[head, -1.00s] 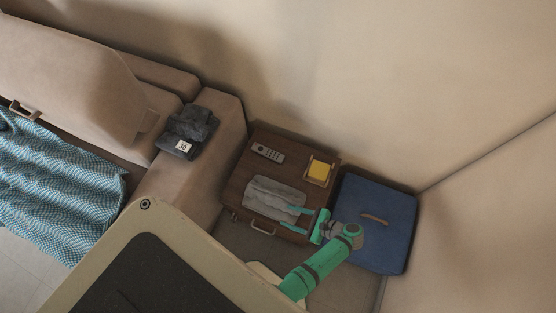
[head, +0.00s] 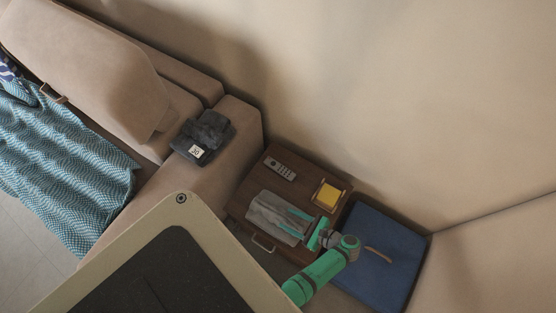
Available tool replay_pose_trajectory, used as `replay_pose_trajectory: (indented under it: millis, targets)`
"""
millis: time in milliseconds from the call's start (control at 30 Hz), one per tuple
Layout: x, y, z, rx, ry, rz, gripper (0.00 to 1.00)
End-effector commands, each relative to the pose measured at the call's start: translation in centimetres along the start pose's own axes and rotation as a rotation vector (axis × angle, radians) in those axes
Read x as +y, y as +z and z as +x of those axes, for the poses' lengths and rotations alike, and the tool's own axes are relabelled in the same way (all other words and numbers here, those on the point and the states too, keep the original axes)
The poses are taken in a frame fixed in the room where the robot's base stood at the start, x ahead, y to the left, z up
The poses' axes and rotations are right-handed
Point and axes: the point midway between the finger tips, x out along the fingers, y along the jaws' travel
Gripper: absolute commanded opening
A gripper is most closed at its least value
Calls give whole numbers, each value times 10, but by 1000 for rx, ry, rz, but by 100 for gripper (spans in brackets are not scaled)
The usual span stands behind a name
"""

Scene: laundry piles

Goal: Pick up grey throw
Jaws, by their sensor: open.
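From this height I cannot tell whether the fingers touch the cloth. The fingers hide a little of the throw's right side.
A remote (head: 280,168) and a yellow block in a holder (head: 328,195) share the tabletop. A dark folded cloth with a white tag (head: 202,135) lies on the sofa arm. A blue case (head: 381,247) stands right of the table. A patterned blue blanket (head: 65,150) covers the sofa seat.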

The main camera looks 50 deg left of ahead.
Motion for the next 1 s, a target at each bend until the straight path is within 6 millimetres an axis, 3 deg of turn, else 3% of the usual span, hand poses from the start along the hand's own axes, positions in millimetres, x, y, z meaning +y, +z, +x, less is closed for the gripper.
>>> replay_pose_trajectory:
  millis: [300, 600, 633, 800, 833, 1000]
  targets:
    - [3, -2, 40, 0, 1, 0, 47]
    - [3, -2, 46, 0, -2, 0, 47]
    - [3, -2, 46, 0, -2, 0, 44]
    - [2, -2, 45, 0, -2, 0, 4]
    - [2, -2, 45, 0, -2, 0, 0]
    - [2, -2, 45, -1, -3, -1, 0]
